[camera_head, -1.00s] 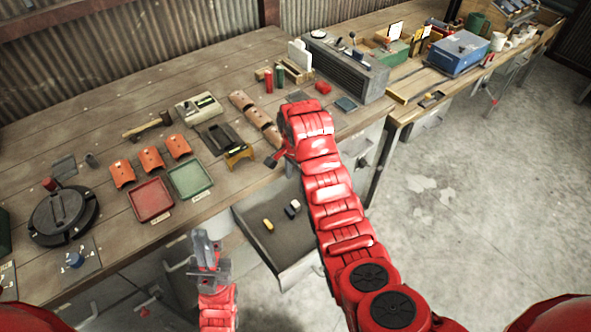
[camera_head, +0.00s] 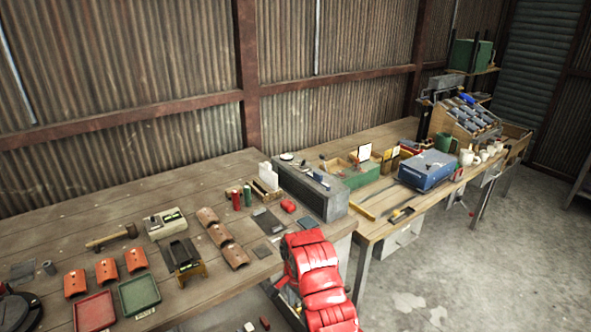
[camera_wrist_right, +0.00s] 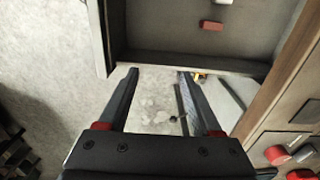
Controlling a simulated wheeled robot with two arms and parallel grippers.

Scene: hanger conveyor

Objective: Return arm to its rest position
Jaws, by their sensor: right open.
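My right arm's red links (camera_head: 322,285) rise from the bottom edge in the head view, in front of the workbench. My right gripper (camera_wrist_right: 158,74) shows in the right wrist view with its two dark fingers spread apart and nothing between them. It is over the pale concrete floor, beside the front of an open drawer (camera_wrist_right: 150,58). In the head view the arm mostly hides this gripper. My left gripper is outside both views now.
A small red block (camera_wrist_right: 211,25) lies in the drawer. The workbench (camera_head: 60,215) holds a green tray (camera_head: 139,294), a red tray (camera_head: 95,311), orange curved pieces (camera_head: 106,270) and a grey box (camera_head: 312,190). Concrete floor (camera_head: 440,270) is clear at the right.

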